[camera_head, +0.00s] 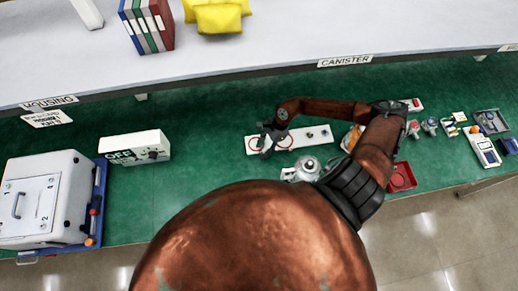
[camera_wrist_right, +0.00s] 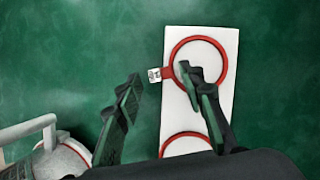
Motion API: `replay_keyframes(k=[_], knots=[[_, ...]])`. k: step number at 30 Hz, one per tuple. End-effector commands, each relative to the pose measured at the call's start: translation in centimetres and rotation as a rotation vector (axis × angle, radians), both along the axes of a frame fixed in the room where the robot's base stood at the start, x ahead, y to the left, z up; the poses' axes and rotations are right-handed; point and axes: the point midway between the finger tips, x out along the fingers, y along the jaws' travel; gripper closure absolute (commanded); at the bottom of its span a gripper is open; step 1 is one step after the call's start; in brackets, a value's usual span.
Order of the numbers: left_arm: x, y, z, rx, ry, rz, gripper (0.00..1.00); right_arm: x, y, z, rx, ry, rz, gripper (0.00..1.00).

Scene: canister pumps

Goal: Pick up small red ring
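Two red rings lie flat on a white plate on the green bench. The other ring (camera_wrist_right: 185,135) is cut off by my gripper body below. I cannot tell which is smaller. In the head view the right gripper (camera_head: 268,142) is over the plate's left end. My left gripper is not in view.
A silver canister pump (camera_head: 306,169) stands in front of the plate. A white box (camera_head: 135,147) and a large grey machine (camera_head: 42,200) stand to the left. A red tray (camera_head: 402,177) and small parts lie to the right. Green bench between box and plate is clear.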

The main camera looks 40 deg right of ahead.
Motion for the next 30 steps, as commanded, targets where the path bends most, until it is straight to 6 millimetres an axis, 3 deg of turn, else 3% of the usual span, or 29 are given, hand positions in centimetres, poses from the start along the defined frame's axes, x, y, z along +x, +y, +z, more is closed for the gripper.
replay_keyframes(k=[13, 30], knots=[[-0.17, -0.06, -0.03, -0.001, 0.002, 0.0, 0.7, -0.01, -0.02, 0.02, 0.0, 0.0, -0.001, 0.92], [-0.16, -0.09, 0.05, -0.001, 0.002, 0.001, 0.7, -0.02, -0.04, 0.12, 0.0, 0.0, -0.001, 0.97]])
